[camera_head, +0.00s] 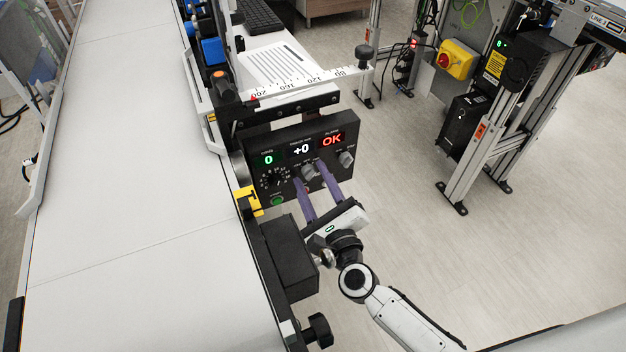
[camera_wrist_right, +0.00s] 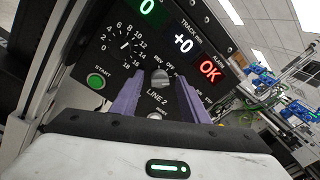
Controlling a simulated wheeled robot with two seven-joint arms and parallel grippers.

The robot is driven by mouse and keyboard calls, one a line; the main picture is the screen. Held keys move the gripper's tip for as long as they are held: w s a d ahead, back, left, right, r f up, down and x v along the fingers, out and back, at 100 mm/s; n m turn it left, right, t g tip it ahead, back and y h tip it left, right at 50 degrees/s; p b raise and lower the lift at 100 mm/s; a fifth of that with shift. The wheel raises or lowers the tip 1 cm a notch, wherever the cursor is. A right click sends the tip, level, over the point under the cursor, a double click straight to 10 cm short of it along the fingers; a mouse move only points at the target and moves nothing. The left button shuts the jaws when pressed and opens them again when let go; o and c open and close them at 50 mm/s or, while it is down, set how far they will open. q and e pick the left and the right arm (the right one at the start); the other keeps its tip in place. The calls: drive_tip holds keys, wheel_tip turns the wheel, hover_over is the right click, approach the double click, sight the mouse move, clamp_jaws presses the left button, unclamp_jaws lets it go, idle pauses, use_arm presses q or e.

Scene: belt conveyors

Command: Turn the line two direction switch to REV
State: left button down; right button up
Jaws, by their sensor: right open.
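The line two direction switch is a grey knob (camera_head: 309,172) on the black control panel (camera_head: 262,203). It also shows in the right wrist view (camera_wrist_right: 161,77), with REV at its upper left, OFF above it and LINE 2 below. Which mark it points to is hard to tell. My right gripper (camera_head: 309,175) is open, its purple fingers reaching to the panel on either side of the knob. In the right wrist view the gripper's fingertips (camera_wrist_right: 159,78) flank the knob, with a gap visible; contact cannot be told. My left gripper is out of view.
A numbered dial (camera_wrist_right: 126,46), a green START button (camera_wrist_right: 96,81) and another grey knob (camera_head: 347,159) share the panel. Its displays read 0, +0 and OK. A white conveyor belt (camera_head: 130,200) runs along the left. A black box (camera_head: 287,255) sits below the panel.

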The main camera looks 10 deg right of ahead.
drive_tip(key=c, duration=1)
drive_tip(key=shift+n, duration=0.3)
drive_tip(key=n, duration=0.4)
drive_tip(key=shift+f+n, duration=0.15)
drive_tip(key=shift+n, duration=0.15)
drive_tip(key=n, duration=0.4)
drive_tip(key=shift+f+n+t, duration=0.1)
drive_tip(key=shift+n+t, duration=0.2)
drive_tip(key=shift+n, duration=0.1)
drive_tip(key=n+y+p, duration=0.1)
drive_tip(key=n, duration=0.3)
drive_tip(key=shift+f+n, duration=0.1)
drive_tip(key=shift+n, duration=0.2)
drive_tip(key=shift+f+n+p, duration=0.1)
drive_tip(key=shift+n+p, duration=0.35)
drive_tip(key=shift+n, duration=1.65)
